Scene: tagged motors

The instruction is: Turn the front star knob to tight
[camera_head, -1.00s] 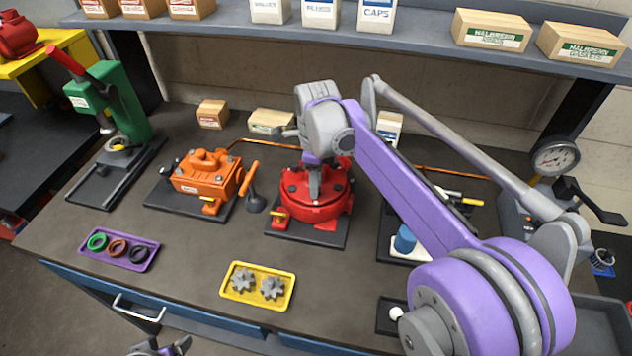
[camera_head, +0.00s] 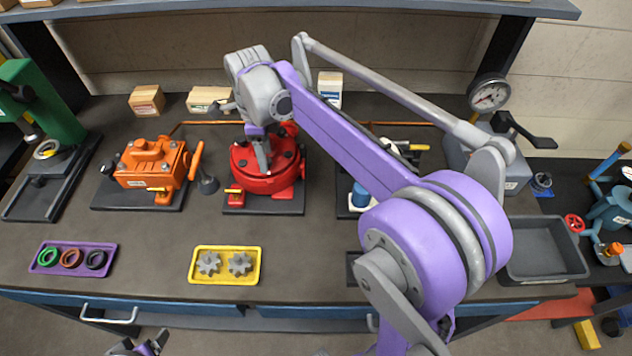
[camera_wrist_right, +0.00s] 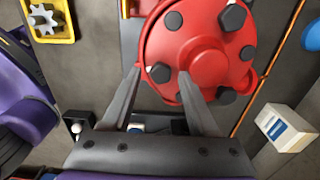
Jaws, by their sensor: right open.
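The red motor (camera_head: 285,186) stands on a dark plate in the middle of the bench. In the right wrist view its round red cover (camera_wrist_right: 203,62) carries several dark, many-sided knobs, some with a white mark beside them. The front star knob (camera_wrist_right: 159,73) appears to be the one at the cover's left edge there. My right gripper (camera_wrist_right: 160,78) is open, one fingertip on each side of that knob; contact cannot be told. In the head view my right gripper (camera_head: 262,158) is over the cover and hides the knob. My left gripper (camera_head: 140,347) is at the bottom edge, its jaws unclear.
An orange motor (camera_head: 140,178) stands to the left. A yellow tray (camera_head: 226,279) with two grey gears lies in front. A purple tray (camera_head: 75,268) holds rings. A gauge (camera_head: 490,95) and grey bin (camera_head: 545,262) are at the right. Bare bench lies between the trays.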

